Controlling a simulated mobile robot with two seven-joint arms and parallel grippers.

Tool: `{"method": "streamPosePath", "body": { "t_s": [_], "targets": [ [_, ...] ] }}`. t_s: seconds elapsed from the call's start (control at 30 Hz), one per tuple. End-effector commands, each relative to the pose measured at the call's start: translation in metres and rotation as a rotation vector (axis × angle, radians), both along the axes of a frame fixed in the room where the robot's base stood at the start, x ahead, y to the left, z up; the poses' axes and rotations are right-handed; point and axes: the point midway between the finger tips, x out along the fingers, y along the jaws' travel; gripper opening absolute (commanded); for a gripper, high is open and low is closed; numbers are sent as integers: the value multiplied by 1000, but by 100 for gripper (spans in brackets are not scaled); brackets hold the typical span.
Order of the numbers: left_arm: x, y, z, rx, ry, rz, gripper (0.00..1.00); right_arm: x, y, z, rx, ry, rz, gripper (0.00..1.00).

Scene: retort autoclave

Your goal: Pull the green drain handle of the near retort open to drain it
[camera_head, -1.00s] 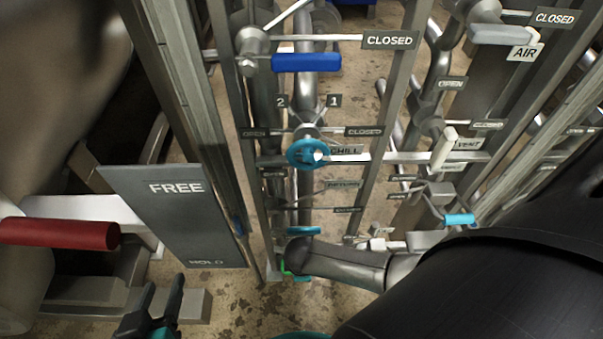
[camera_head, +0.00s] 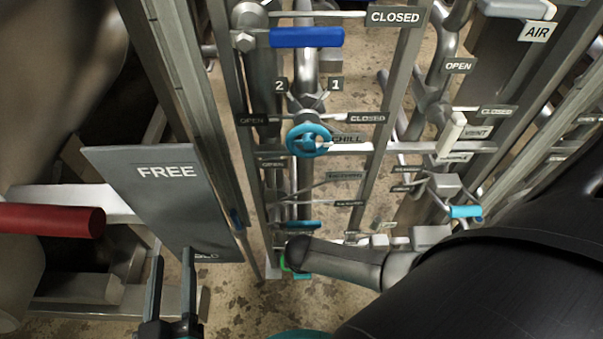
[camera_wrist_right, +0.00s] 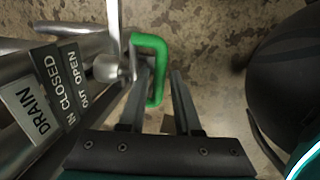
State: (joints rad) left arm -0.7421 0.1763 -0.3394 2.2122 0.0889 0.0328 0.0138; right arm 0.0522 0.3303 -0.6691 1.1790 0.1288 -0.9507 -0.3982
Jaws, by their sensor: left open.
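The green drain handle (camera_wrist_right: 152,48) is a bent green bar in the right wrist view, beside a plate lettered DRAIN (camera_wrist_right: 38,122). My right gripper (camera_wrist_right: 163,76) is open there. The handle's lower part shows between its fingers, closer to the left finger; I cannot tell whether they touch. In the head view only a small green piece of the handle (camera_head: 284,264) shows beside my dark right arm, which hides my right gripper. My left gripper (camera_head: 172,256) is open and empty at the lower left, below the grey FREE plate.
The grey FREE plate (camera_head: 168,205) and a red handle (camera_head: 52,222) stand at the left. Above the drain are a teal CHILL wheel (camera_head: 308,140), a blue lever (camera_head: 307,37) and several pipes and labels. Metal uprights flank this column.

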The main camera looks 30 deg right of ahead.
Motion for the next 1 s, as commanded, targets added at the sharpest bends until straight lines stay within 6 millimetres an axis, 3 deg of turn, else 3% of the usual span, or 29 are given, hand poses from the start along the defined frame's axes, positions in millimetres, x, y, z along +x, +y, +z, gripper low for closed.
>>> {"method": "streamPosePath", "body": {
  "t_s": [0.4,0.7,1.0],
  "targets": [
    [-2,-1,2,-14,-20,1,50,1,0,-1,1,-1,0,32],
    [-2,-1,2,-14,-18,2,50,1,0,-1,1,-1,0,0],
    [-1,-1,1,-12,-18,2,50,1,0,-1,0,0,0,0]
  ]
}}
